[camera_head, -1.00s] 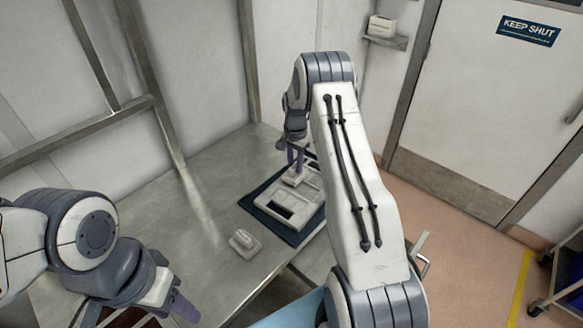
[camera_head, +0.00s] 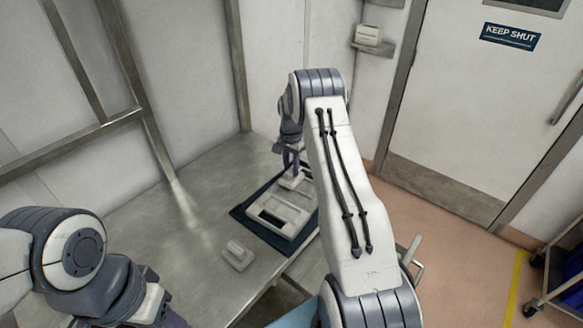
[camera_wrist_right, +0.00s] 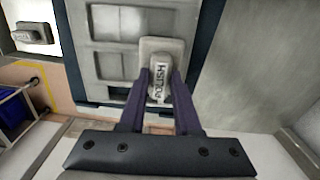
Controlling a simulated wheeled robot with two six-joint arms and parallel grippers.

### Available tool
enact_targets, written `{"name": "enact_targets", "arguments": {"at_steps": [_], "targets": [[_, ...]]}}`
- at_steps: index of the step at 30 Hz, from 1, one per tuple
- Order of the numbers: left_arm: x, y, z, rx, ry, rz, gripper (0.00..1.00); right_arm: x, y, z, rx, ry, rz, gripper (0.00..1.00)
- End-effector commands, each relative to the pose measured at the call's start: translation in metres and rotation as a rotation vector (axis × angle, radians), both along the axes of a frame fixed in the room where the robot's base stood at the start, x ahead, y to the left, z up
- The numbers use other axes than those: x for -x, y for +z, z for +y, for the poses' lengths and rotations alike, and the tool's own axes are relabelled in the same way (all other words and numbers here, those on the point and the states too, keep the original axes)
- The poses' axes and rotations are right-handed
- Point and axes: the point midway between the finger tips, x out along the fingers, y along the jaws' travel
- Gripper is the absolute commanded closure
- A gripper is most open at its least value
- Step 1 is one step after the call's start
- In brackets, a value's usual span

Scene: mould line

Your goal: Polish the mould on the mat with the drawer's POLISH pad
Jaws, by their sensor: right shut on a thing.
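The pale grey mould (camera_head: 268,216) lies flat on the dark blue mat (camera_head: 242,214) on the steel bench. It has several square and oblong recesses, which also show in the right wrist view (camera_wrist_right: 110,65). My right gripper (camera_wrist_right: 160,80) is shut on the POLISH pad (camera_wrist_right: 158,78), a light block with its lettering facing the wrist camera. The pad is over the mould's edge and looks in contact with it. In the head view my right gripper (camera_head: 291,166) points down at the mould's far end. My left gripper (camera_head: 172,318) is cut off at the bottom edge, its jaws unclear.
Another pale pad-like block (camera_head: 238,255) sits on the bench (camera_head: 185,235) left of the mat. The bench is clear around it. A wall shelf with a white box (camera_head: 369,36) and a door (camera_head: 470,110) stand behind. A cart (camera_head: 562,275) is at far right.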

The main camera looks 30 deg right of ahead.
Motion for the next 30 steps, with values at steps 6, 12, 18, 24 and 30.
{"name": "enact_targets", "arguments": {"at_steps": [6,12,18,24,30], "targets": [[0.000,0.001,0.000,0.000,0.000,0.000,0.50,0.006,0.000,0.015,0.001,0.001,-0.001,1.00],[0.000,0.001,0.000,0.000,0.000,0.000,0.50,0.009,-0.001,0.020,0.000,0.000,0.000,1.00],[0.000,0.001,0.000,0.000,0.000,0.000,0.50,0.012,-0.001,0.029,0.000,0.001,-0.001,1.00],[0.000,0.002,0.000,0.000,0.000,0.000,0.50,0.018,-0.003,0.042,-0.001,0.001,0.001,1.00],[0.000,0.002,0.000,0.000,0.000,0.000,0.50,0.021,-0.004,0.048,-0.001,0.000,0.001,1.00]]}}
